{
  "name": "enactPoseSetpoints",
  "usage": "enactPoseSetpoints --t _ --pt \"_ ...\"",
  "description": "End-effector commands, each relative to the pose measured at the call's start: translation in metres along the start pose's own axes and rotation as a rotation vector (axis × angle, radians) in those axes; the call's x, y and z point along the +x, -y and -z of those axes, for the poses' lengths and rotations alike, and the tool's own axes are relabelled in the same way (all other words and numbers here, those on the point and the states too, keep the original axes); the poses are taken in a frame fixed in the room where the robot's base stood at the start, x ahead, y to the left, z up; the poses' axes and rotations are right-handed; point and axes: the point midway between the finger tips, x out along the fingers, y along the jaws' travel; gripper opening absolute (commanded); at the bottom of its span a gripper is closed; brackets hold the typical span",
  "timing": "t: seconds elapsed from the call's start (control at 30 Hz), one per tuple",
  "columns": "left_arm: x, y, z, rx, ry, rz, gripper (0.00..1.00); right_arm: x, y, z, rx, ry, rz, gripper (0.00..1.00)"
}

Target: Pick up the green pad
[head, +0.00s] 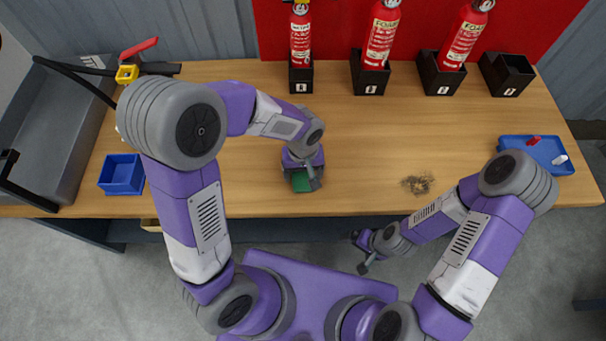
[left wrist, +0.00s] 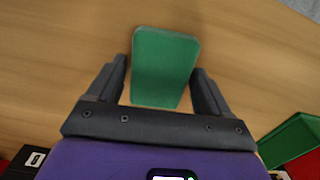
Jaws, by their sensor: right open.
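The green pad (head: 301,182) lies near the front edge of the wooden table, partly hidden by my left gripper in the head view. In the left wrist view the pad (left wrist: 165,65) is between the two dark fingers. My left gripper (left wrist: 160,80) is open around it. A strip of table shows between the pad and the left finger; the right finger is very close to the pad, and I cannot tell if they touch. My right gripper (head: 362,262) is open and empty, in front of the table's front edge.
Red extinguishers (head: 380,35) stand in black holders along the back, beside an empty holder (head: 507,75). A blue bin (head: 122,174) is at the left, a blue tray (head: 537,153) at the right. A green container (left wrist: 290,138) shows in the left wrist view.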

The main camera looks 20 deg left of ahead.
Motion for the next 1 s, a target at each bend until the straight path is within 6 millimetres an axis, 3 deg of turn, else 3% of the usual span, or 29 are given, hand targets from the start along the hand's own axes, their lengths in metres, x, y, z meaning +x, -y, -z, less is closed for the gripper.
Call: enactPoseSetpoints --t 0.03,0.27,0.57,1.0 --pt "0.000 0.000 0.000 0.000 0.000 0.000 0.71 0.000 0.000 0.000 0.000 0.000 0.000 0.98" --pt "0.000 0.000 0.000 0.000 0.000 0.000 0.36 0.000 0.000 0.000 0.000 0.000 0.000 0.98" --pt "-0.004 0.000 0.000 0.000 0.000 0.000 0.36 -0.002 0.001 0.000 0.000 0.000 0.000 0.98" --pt "-0.085 -0.001 0.001 0.001 -0.003 -0.003 0.36 -0.034 0.013 -0.002 0.000 0.000 0.000 0.98"
